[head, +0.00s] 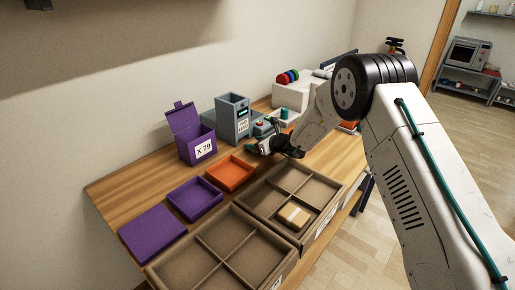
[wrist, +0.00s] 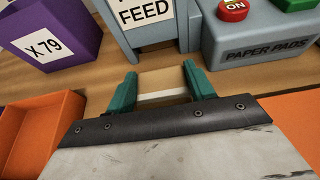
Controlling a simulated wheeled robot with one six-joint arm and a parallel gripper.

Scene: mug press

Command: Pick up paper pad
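A tan paper pad with a white edge (wrist: 162,85) is between the two green fingers of my gripper (wrist: 162,82) in the wrist view. Its sides meet both fingers with no gap that I can see. In the head view my gripper (head: 272,147) is low over the wooden table, by the grey-blue machine; the pad in it is hidden there. The machine base marked PAPER PADS (wrist: 262,52) is just ahead and to the right in the wrist view. Another tan pad (head: 294,215) lies in a compartment of the brown divided tray (head: 262,207).
A grey FEED box (wrist: 143,14) stands straight ahead, with a red ON button (wrist: 233,9) to its right. A purple X 79 box (head: 197,146) is to the left. An orange tray (head: 231,173) and purple trays (head: 194,199) lie along the table. A second divided tray (head: 218,250) is in front.

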